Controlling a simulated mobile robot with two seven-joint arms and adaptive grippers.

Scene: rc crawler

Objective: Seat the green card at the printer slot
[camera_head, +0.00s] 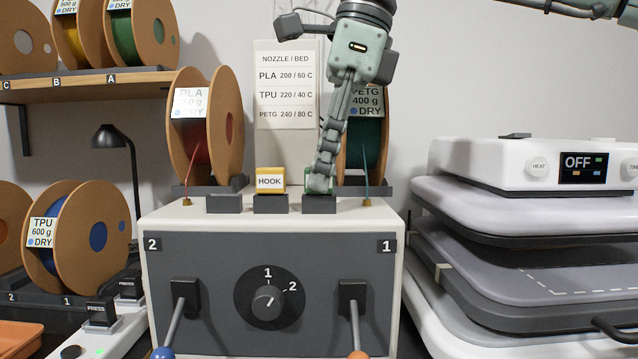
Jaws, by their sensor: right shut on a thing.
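My right gripper (321,181) comes down from above, fingers pointing down, at the right-hand dark holder (319,206) on top of the white and grey box (150,240). It is shut on the green card (309,185), of which only a little green shows around the fingertips. The card is at the holder's top; I cannot tell how deep it sits in it. A yellow card marked HOOK (270,180) stands upright in the middle holder (270,206). The left-hand holder (224,205) is empty. My left gripper is not in view.
A PLA spool (225,130) and a PETG spool (375,150) stand behind the box, with a settings sign (286,85) between them. The box front has a dial (268,297) and two levers. A heat press (530,220) stands at right, a lamp (110,137) at left.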

